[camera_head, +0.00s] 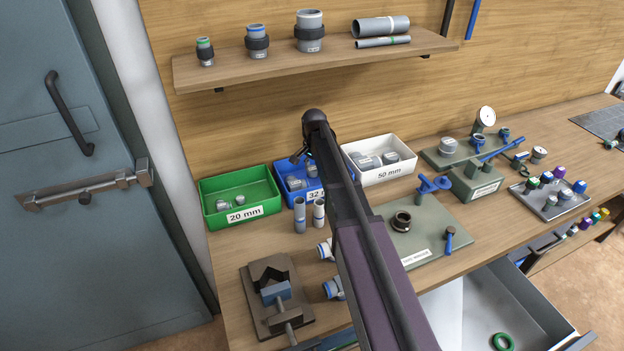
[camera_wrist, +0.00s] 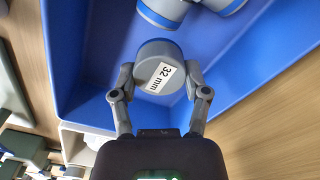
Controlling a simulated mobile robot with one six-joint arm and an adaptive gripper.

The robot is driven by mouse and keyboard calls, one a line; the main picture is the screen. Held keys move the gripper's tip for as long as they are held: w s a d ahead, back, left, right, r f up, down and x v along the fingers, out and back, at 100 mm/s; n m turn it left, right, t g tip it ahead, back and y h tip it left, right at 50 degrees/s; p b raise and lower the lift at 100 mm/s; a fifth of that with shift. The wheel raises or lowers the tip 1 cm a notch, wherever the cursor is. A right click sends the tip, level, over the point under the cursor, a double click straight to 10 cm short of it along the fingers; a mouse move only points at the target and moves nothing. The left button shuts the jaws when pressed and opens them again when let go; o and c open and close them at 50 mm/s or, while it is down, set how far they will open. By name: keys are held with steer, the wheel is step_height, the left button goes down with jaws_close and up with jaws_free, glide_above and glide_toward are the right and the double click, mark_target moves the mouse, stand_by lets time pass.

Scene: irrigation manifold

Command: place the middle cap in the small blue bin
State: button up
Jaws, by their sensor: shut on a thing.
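The small blue bin (camera_head: 284,190), labelled 32 mm, stands on the bench between a green and a white bin. It fills much of the wrist view (camera_wrist: 75,60). My gripper (camera_wrist: 160,74) is shut on a grey cap (camera_wrist: 160,52) with a blue edge and a white 32 mm label. Both fingers press its sides. The cap is over or inside the blue bin; its exact height above the floor cannot be told. Grey fittings with blue rings (camera_wrist: 165,10) lie in the bin just beyond the cap. In the head view my arm partly covers the bin and hides the cap.
The green 20 mm bin (camera_head: 212,212) and white 50 mm bin (camera_head: 378,147) flank the blue one. Upright grey pipe pieces (camera_head: 300,215) stand in front. A shelf (camera_head: 290,68) with fittings hangs above. A vise (camera_head: 275,297) stands front left, and an open drawer (camera_head: 530,290) juts out front right.

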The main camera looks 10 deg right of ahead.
mark_target(314, 183)
steer(key=shift+f, duration=0.15)
steer(key=shift+f+b, duration=1.75)
steer(key=shift+b, duration=0.15)
steer(key=shift+f, duration=0.2)
steer(key=o, duration=1)
steer(key=shift+r, duration=0.1)
steer(key=shift+r, duration=0.2)
step_height(314, 183, up, 12)
steer(key=p, duration=1.2)
steer(key=shift+s, duration=0.1)
